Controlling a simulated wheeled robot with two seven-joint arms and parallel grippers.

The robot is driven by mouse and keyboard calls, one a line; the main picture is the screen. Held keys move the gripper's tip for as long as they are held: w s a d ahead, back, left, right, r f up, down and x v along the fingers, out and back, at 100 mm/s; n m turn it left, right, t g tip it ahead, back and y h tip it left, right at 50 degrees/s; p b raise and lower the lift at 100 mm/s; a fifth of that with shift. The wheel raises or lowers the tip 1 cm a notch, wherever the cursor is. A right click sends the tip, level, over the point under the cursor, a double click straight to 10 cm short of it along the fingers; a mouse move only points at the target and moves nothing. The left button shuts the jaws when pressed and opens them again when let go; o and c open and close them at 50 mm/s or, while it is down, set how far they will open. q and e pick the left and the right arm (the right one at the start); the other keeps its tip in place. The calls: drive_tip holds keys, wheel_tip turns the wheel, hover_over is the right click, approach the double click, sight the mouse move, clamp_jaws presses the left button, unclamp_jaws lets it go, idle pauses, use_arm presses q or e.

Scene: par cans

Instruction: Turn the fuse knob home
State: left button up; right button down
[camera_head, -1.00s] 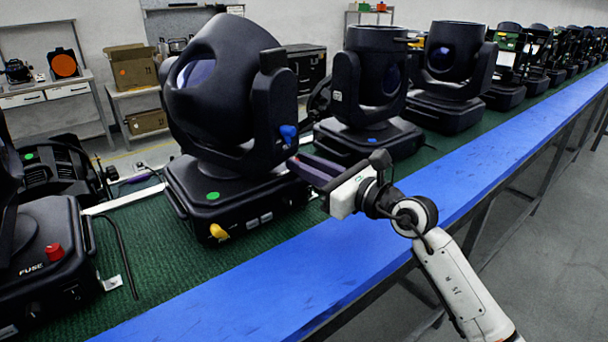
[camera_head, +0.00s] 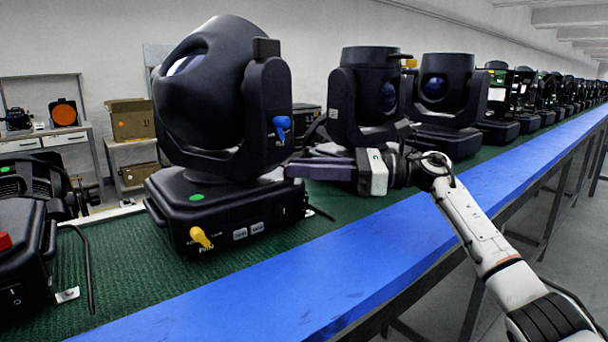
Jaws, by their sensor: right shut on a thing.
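A red knob (camera_head: 4,241) sits on the black base of the left light, cut off by the left edge. A yellow knob (camera_head: 201,238) is on the front of the big moving-head light's base (camera_head: 175,200). A blue knob (camera_head: 281,127) is on that light's yoke. My right gripper (camera_head: 292,168), with dark purple fingers, reaches in from the right, beside the big light's lower yoke and above its base. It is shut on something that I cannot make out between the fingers. It is apart from the red, yellow and blue knobs. My left gripper is out of view.
Several more black lights stand in a row on the green mat (camera_head: 130,255), receding to the right. A blue strip (camera_head: 270,295) runs along the table's front edge and is clear. Shelves with a cardboard box (camera_head: 130,119) stand behind.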

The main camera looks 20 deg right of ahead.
drive_tip(key=shift+w+d+n+g+y+p, duration=0.15)
drive_tip(key=shift+n+g+y, duration=0.1)
drive_tip(key=shift+n+g, duration=0.25)
drive_tip(key=shift+w+a+n+g+y+p, duration=0.15)
drive_tip(key=shift+n+g+y, duration=0.15)
drive_tip(key=shift+g, duration=0.4)
drive_tip(key=shift+d+f+n+g, duration=0.15)
drive_tip(key=shift+n+g, duration=0.15)
drive_tip(key=shift+g, duration=0.2)
drive_tip(key=c, duration=1.7)
unclamp_jaws()
drive_tip(key=shift+o, duration=0.2)
